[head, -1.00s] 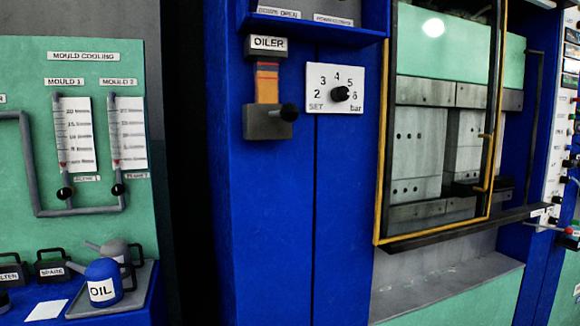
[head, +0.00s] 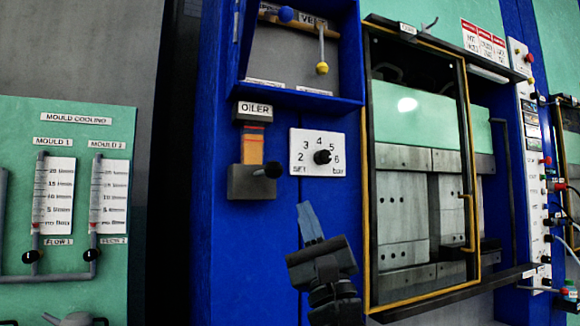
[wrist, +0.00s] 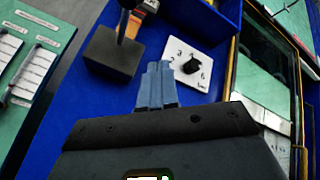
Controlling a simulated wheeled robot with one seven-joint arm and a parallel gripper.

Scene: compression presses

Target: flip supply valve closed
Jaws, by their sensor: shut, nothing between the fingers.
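An open-fronted blue box (head: 356,60) at the top of the head view holds a brown pipe (head: 302,20) with two valve handles. One handle has a blue knob (head: 285,14) level with the pipe. The labels below are too blurred to read. My gripper (head: 306,208) is shut and empty, below the box and the pressure dial, pointing up. In the wrist view its blue fingers (wrist: 158,68) lie together, in front of the blue panel.
The oiler (head: 252,180) juts out at left above my gripper. The numbered dial (head: 318,152) is just above it. The yellow-edged press guard (head: 367,200) stands to the right. The box's bottom shelf (head: 300,98) sticks out below the handles.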

